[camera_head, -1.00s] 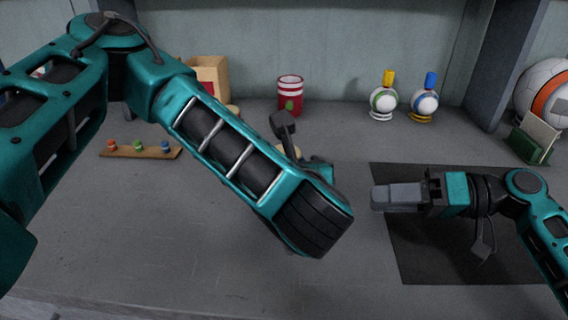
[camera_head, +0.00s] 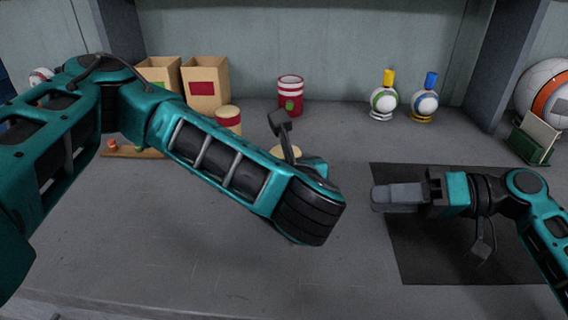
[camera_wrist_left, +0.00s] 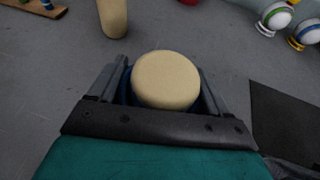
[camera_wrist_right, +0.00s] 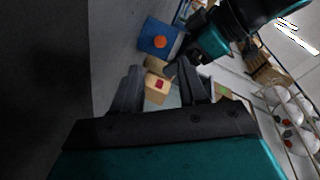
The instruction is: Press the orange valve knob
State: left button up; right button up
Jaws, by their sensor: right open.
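A small orange knob (camera_head: 112,146) shows on the wooden board (camera_head: 150,154) at the left of the table. My left arm hides part of the board and its other knobs. The left wrist view shows a blue knob (camera_wrist_left: 47,4) on the board. My left gripper (camera_wrist_left: 165,85) has its fingers on either side of a cream-topped, blue-sided canister (camera_wrist_left: 166,80); whether they grip it is unclear. The canister's cream top shows in the head view (camera_head: 285,154), partly behind my arm. My right gripper (camera_head: 385,197) is open and empty, over the dark mat (camera_head: 420,255).
Balls with yellow and blue tops (camera_head: 384,96) stand at the back right. A large ball (camera_head: 545,90) is at the far right. The front table is clear.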

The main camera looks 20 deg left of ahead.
pick_arm(q)
jog(key=c, duration=0.6)
jog(key=shift+o, duration=0.2)
pick_arm(e)
jog(key=shift+s+d+m, duration=0.15)
jog(key=shift+d+m, duration=0.05)
jog(key=shift+m, duration=0.1)
jog(key=c, duration=0.3)
jog(key=shift+s+d+m+t, duration=0.15)
jog(key=shift+d+m+t, duration=0.15)
jog(key=shift+m, duration=0.2)
jog(key=shift+c, duration=0.9)
jog(key=d+m+t, duration=0.1)
jog(key=m, duration=0.1)
jog(key=s+d+m+t, duration=0.1)
jog(key=m, duration=0.1)
jog(key=s+d+m+t, duration=0.1)
jog(key=m, duration=0.1)
jog(key=shift+s+d+r+m, duration=0.2)
jog(key=shift+d+r+m, duration=0.1)
jog(key=shift+d+r, duration=0.1)
grip_shut()
jog(key=shift+s+d+r+m+t, duration=0.2)
jog(key=shift+d+m+t, duration=0.2)
jog(key=shift+m, duration=0.3)
